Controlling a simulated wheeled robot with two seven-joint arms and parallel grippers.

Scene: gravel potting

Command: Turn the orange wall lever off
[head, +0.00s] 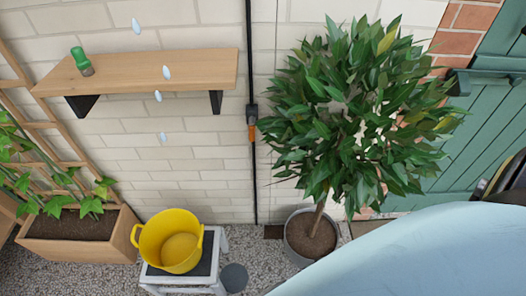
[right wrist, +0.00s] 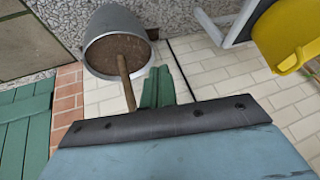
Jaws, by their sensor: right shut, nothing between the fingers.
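The orange lever (head: 252,132) is small in the head view, on a black valve body on the dark vertical pipe (head: 250,60) against the pale brick wall. It appears to hang down in line with the pipe. My right gripper (right wrist: 159,72) shows in the right wrist view as two green fingers closed together above a dark grey hand edge, with nothing between them. It is apart from the lever, which I cannot make out in that view. The fingers are not visible in the head view. My left gripper is in neither view.
A leafy tree in a grey pot (head: 302,240) stands right of the pipe. A wooden shelf (head: 150,72) with a green-topped bottle (head: 82,62) is left. Below are a yellow bucket (head: 170,240) on a stool and a wooden planter (head: 80,248). Pale drops (head: 166,72) show near the shelf.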

